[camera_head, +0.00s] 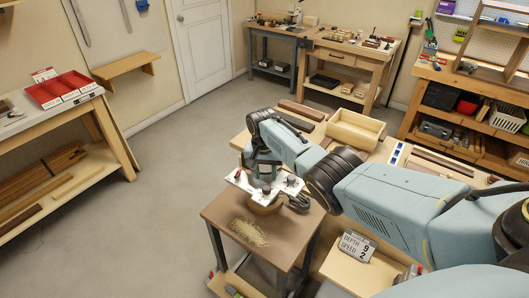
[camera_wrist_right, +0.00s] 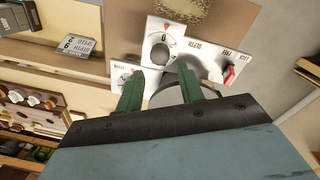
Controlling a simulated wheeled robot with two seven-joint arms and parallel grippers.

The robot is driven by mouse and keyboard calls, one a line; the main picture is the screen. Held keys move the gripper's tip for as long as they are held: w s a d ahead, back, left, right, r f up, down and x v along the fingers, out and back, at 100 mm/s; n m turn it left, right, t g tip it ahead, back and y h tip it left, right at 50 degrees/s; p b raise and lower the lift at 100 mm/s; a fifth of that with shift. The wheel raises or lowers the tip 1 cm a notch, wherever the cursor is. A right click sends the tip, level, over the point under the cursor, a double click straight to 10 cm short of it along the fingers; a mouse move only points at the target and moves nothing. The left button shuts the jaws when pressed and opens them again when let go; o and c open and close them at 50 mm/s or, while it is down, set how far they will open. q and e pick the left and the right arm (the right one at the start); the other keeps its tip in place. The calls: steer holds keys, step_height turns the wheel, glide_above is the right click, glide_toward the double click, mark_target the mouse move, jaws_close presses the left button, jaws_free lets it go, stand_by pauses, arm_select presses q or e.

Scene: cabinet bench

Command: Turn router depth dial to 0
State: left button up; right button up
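The router (camera_head: 263,205) stands on a small brown-topped table, with a white control panel (camera_head: 280,193) on top. In the right wrist view the panel (camera_wrist_right: 205,60) carries a grey dial (camera_wrist_right: 160,52) with a red mark by its scale, a second dial partly hidden near the left finger, and a red switch (camera_wrist_right: 229,75). My left gripper is out of view.
A sign (camera_head: 352,246) reading depth 9, speed 2 stands right of the router table (camera_head: 215,212); it also shows in the wrist view (camera_wrist_right: 74,43). Sawdust (camera_head: 249,233) lies on the tabletop. A wooden box (camera_head: 355,130) sits on the bench behind. Floor to the left is clear.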

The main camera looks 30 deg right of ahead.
mark_target(264, 187)
step_height(264, 187, up, 7)
steer(key=shift+a+r, duration=0.15)
stand_by(0.6)
